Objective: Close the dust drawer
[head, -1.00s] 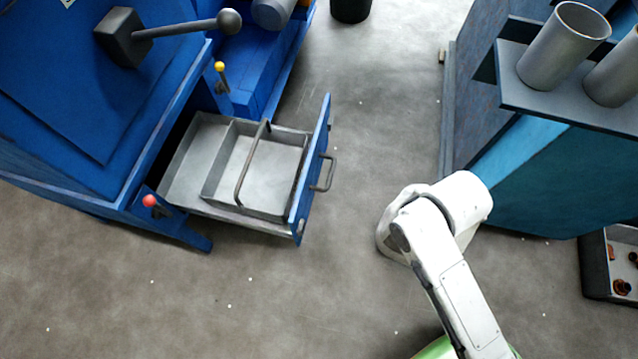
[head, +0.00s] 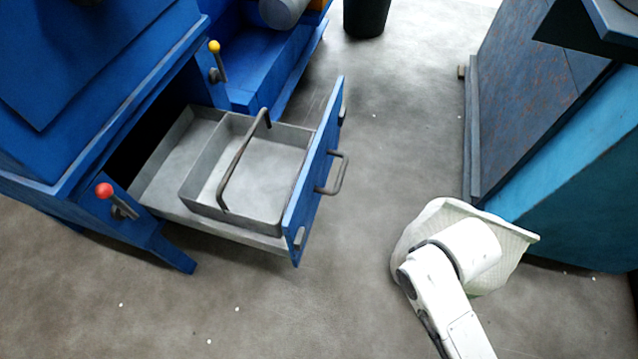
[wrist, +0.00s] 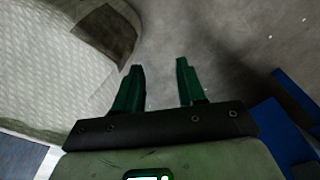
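The dust drawer (head: 310,190) stands pulled out of the blue machine in the head view, with its blue front panel facing right. A grey bar handle (head: 338,175) is on the panel. A grey metal pan (head: 265,165) with an arched carry handle sits inside the drawer. My gripper (wrist: 160,75) shows in the wrist view with its two green fingers apart and nothing between them. In the head view my arm is to the right of the drawer, apart from it, and my gripper is hidden.
A pale, textured cloth-like thing (head: 515,235) shows behind my arm, and large at left in the wrist view (wrist: 45,75). A red-knobbed lever (head: 108,192) and a yellow-knobbed lever (head: 216,55) flank the drawer. A teal cabinet (head: 575,185) stands right. Floor before the handle is clear.

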